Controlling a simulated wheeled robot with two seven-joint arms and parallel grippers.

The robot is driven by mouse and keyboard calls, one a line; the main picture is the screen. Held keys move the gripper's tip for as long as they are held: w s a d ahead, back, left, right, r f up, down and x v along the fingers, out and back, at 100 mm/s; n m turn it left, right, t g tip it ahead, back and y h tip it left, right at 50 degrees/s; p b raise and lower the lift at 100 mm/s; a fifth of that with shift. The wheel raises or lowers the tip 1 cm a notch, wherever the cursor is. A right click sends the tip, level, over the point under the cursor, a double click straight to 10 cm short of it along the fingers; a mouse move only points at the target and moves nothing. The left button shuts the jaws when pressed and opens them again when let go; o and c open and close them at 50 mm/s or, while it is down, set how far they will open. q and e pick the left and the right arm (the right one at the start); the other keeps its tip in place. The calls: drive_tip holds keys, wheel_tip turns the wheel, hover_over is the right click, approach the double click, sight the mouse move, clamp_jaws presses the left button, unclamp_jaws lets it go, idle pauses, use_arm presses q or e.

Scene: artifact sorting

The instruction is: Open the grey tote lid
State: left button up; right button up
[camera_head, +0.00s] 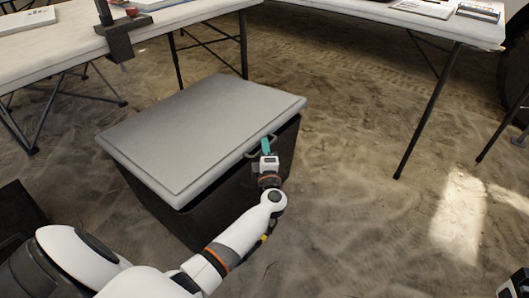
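The grey tote (240,188) stands on the sandy ground, a dark box under a flat light grey lid (200,125). A thin handle (251,154) sticks out at the lid's right front edge. My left gripper (266,145) is at this handle, with a teal finger over it. The view does not show whether the fingers are closed around the handle. A white and black part of my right arm's end (513,287) shows at the bottom right corner, away from the tote; its fingers cannot be made out.
A white table (70,40) with a dark clamp-like stand (118,38) is behind the tote at upper left. Another table (440,22) with flat items is at upper right. A dark box (18,213) is at lower left. The sand right of the tote is clear.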

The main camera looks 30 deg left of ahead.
use_arm(q)
drive_tip(key=shift+w+a+r, duration=0.1)
drive_tip(key=shift+w+a, duration=0.15)
drive_tip(key=shift+w, duration=0.1)
drive_tip(key=shift+c, duration=0.4)
clamp_jaws()
drive_tip(key=shift+r, duration=0.1)
